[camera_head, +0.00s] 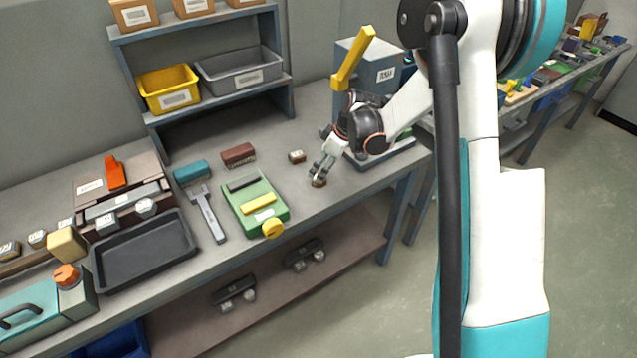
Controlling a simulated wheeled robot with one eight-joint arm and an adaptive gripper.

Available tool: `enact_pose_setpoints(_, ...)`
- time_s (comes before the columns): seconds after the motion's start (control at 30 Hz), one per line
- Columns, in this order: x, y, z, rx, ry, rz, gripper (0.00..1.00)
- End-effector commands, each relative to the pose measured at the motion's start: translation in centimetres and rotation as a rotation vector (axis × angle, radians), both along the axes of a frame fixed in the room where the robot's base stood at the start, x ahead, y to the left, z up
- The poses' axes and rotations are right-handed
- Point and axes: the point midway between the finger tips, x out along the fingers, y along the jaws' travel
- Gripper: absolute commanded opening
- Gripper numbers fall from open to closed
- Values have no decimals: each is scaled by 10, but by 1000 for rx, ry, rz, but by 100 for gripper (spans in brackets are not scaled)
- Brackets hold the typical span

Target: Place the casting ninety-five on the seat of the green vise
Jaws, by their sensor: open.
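The green vise (245,195) lies on the workbench, with a dark jaw bar, a yellow bar and a yellow knob. My gripper (319,175) is open, pointing down to the right of the vise. A small brown block (319,183) sits right at its fingertips; I cannot tell whether they touch it. Another small brown block with a white label (297,156) stands between the vise and my wrist. Several small labelled castings, such as one (146,207), lie at the left. The labels are too small to read, so I cannot tell which is ninety-five.
A wrench (207,213), a teal block (192,173) and a dark red block (238,155) lie near the vise. A dark tray (143,252) is at the left. A blue-grey machine with a yellow lever (353,58) stands behind my wrist.

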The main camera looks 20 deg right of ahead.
Motion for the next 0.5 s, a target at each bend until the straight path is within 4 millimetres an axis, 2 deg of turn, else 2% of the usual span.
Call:
enact_pose_setpoints(0.23, 5, 3, -13, 0, 0, 1, 64)
enact_pose_setpoints(0.5, 18, 11, -48, 0, -1, 2, 64)
